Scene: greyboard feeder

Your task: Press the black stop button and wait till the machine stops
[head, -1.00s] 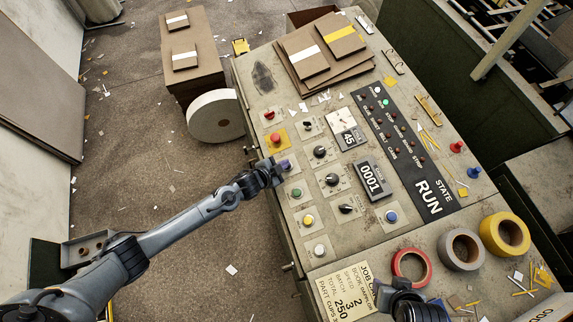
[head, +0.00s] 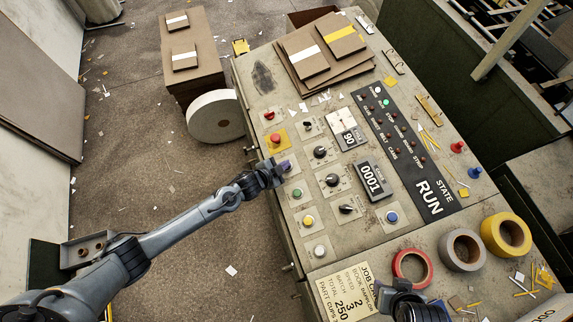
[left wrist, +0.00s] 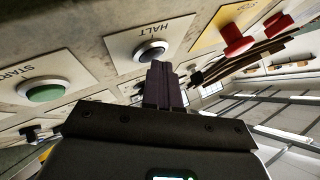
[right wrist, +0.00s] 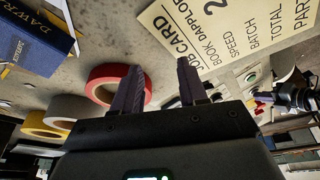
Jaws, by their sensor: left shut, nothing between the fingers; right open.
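The black button labelled HALT (left wrist: 152,50) sits in a pale ring on the panel in the left wrist view. My left gripper (head: 286,165) is shut and empty at the panel's left edge. In the left wrist view its fingertips (left wrist: 159,68) overlap the lower edge of the button; I cannot tell whether they touch. In the head view the gripper hides the button. The state display (head: 429,196) reads RUN, and a green lamp (head: 385,103) is lit. My right gripper (right wrist: 160,88) is open and empty over the panel's near end.
A red mushroom button (head: 276,140) on a yellow plate and a green START button (left wrist: 44,91) flank HALT. Tape rolls (head: 461,249), a job card (head: 345,292) and stacked boards (head: 320,50) lie on the console. The floor to the left is mostly open.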

